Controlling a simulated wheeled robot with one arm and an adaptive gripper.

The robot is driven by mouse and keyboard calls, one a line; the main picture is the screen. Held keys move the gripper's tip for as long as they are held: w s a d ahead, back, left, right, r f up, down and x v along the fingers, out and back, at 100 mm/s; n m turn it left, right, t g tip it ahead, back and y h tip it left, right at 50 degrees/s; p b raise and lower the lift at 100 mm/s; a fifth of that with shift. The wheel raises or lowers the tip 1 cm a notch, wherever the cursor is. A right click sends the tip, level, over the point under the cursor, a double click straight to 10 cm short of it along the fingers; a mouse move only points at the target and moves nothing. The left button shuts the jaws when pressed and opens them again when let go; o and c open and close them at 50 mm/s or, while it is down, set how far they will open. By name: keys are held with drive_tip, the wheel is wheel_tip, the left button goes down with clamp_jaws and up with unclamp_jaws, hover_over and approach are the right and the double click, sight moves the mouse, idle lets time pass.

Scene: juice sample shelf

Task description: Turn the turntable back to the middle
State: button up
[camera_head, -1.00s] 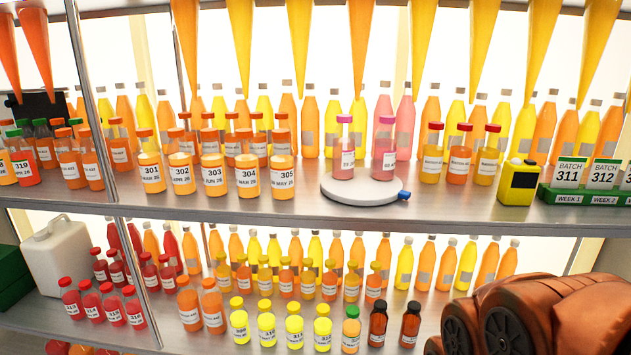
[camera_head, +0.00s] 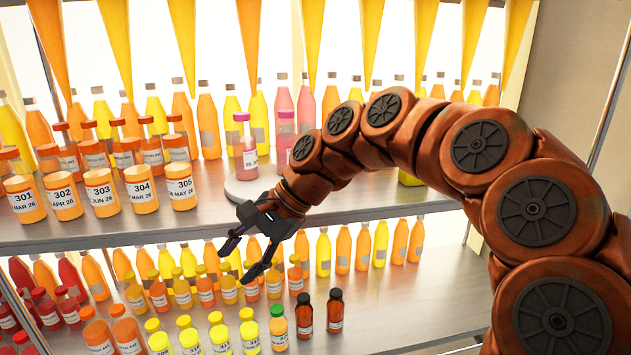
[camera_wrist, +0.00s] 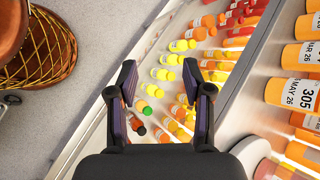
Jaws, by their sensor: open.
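The turntable (camera_head: 240,190) is a round white disc on the upper shelf, partly hidden behind my arm. A pink bottle with a purple cap (camera_head: 245,146) stands on it, and a second pink bottle (camera_head: 286,135) shows behind the arm. The blue knob on the turntable's rim is hidden in the head view. My gripper (camera_head: 242,258) is open and empty, in front of the shelf edge and below the turntable. In the wrist view, the white turntable edge (camera_wrist: 252,150) shows at lower right, and my open gripper (camera_wrist: 160,90) points down past the shelf.
A row of orange bottles, including 305 (camera_head: 181,187), stands left of the turntable. The upper shelf's front edge (camera_head: 120,236) lies beside my gripper. Below, several small bottles, including brown ones (camera_head: 305,315), fill the lower shelf. The lower shelf's right part is clear.

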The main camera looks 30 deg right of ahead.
drive_tip(key=w+d+r+m+t, duration=0.1)
drive_tip(key=w+d+m+t, duration=0.1)
drive_tip(key=d+m, duration=0.3)
drive_tip(key=w+d+r+m+t, duration=0.2)
drive_tip(key=d+m, duration=0.3)
drive_tip(key=d, duration=0.9)
drive_tip(key=w+d+r+m+t+p, duration=0.1)
drive_tip(key=w+d+m+t, duration=0.2)
drive_tip(key=d, duration=0.6)
drive_tip(key=shift+w+d+r+m+t+y, duration=0.15)
drive_tip(key=shift+w+r+m, duration=0.1)
drive_tip(key=shift+m, duration=0.35)
drive_tip(key=shift+w+r+m+t+y, duration=0.15)
drive_tip(key=shift+w+m, duration=0.05)
drive_tip(key=shift+m, duration=0.4)
drive_tip(key=shift+p+x, duration=1.1)
drive_tip(key=shift+x, duration=2.8)
clamp_jaws()
